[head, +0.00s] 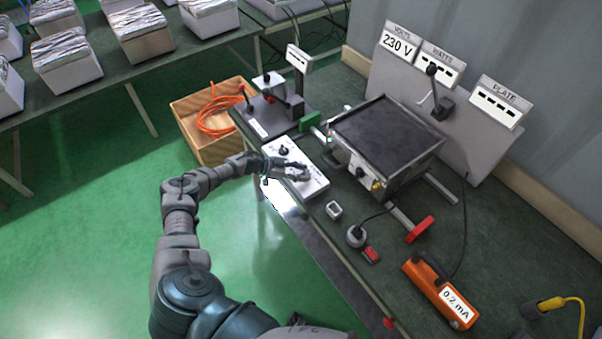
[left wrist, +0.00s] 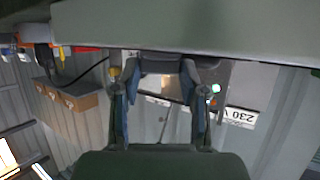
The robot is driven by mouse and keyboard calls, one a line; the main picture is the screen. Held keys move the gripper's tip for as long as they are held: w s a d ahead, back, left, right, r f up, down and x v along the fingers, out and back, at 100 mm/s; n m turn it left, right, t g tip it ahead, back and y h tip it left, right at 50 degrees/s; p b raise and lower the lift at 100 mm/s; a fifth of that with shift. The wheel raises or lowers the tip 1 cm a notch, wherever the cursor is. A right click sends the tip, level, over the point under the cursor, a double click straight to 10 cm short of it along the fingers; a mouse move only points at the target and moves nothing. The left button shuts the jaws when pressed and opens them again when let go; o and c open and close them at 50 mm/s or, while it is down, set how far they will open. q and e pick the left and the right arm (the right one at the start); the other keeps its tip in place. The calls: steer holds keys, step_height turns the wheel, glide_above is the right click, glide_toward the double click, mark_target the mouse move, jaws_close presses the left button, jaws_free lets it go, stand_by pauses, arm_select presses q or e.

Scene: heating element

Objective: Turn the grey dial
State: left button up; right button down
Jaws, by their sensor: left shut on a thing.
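A white control box (head: 314,187) lies near the front edge of the dark bench, with a small black knob (head: 284,150) at its far end. My left gripper (head: 296,172) reaches over the box from the left. It is shut on what appears to be the grey dial on the box top; the fingers hide most of the dial, so its angle cannot be told. In the left wrist view my left gripper's two fingers (left wrist: 158,85) stand on either side of the middle, and the dial itself is not clear there. My right gripper is not in view.
A dark-topped heater unit (head: 388,135) stands right of the box. A stand with a clamp (head: 285,100) is behind it. A small white block (head: 333,210), a plug (head: 356,236) and an orange meter (head: 440,293) lie nearer. A wooden crate (head: 208,150) stands on the floor at left.

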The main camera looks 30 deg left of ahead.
arm_select(q)
steer(key=shift+a+f, duration=0.1)
steer(key=shift+f, duration=0.05)
steer(key=o, duration=0.9)
steer(key=shift+o, duration=1.2)
steer(key=shift+w, duration=0.1)
steer(key=shift+a, duration=0.1)
steer(key=v, duration=1.2)
steer(key=shift+f, duration=0.1)
